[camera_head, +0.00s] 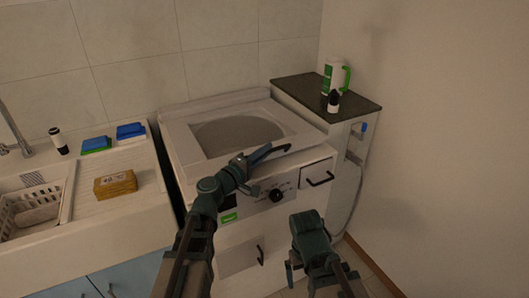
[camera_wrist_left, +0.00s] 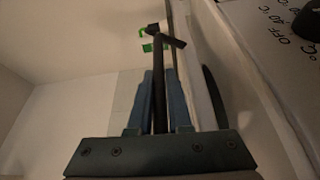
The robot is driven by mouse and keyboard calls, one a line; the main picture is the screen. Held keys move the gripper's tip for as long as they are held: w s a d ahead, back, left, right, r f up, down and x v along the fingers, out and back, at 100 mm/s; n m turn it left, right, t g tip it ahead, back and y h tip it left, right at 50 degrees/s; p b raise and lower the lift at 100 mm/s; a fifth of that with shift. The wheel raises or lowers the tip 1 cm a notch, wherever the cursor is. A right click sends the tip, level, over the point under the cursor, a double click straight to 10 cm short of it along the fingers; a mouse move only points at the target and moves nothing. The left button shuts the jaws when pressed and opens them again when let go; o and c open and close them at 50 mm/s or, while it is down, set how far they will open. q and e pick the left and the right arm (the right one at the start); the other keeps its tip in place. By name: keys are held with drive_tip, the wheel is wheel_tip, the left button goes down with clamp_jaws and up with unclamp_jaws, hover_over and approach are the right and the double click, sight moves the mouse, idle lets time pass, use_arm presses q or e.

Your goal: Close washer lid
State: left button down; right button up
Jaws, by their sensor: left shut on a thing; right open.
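The white washer (camera_head: 218,265) stands in the middle of the head view. Its pale lid (camera_head: 180,130), with a grey window (camera_head: 235,132), lies nearly flat on top; I cannot tell whether it sits flush. My left gripper (camera_head: 262,155) is at the front edge of the lid. It is shut on a dark bar-like handle (camera_head: 286,148), which runs between the blue fingers in the left wrist view (camera_wrist_left: 159,65). My right gripper (camera_head: 318,262) is open, low in front of the washer, apart from it; its fingertips are hard to make out.
On the left are a sink counter (camera_head: 130,215), sponges (camera_head: 115,185) and a dish basket (camera_head: 35,205). A wall bounds the right.

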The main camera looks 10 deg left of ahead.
use_arm(q)
drive_tip(key=f+b, duration=0.2)
drive_tip(key=f, duration=0.1)
drive_tip(key=shift+s+d, duration=0.1)
drive_tip(key=shift+s, duration=0.1)
drive_tip(key=shift+s+d+f+b, duration=0.1)
drive_tip(key=shift+s+f+b, duration=0.15)
drive_tip(key=shift+b, duration=0.1)
drive_tip(key=shift+f, duration=0.1)
drive_tip(key=c, duration=0.9)
unclamp_jaws()
drive_tip(key=shift+w+f, duration=0.1)
drive_tip(key=shift+o, duration=0.3)
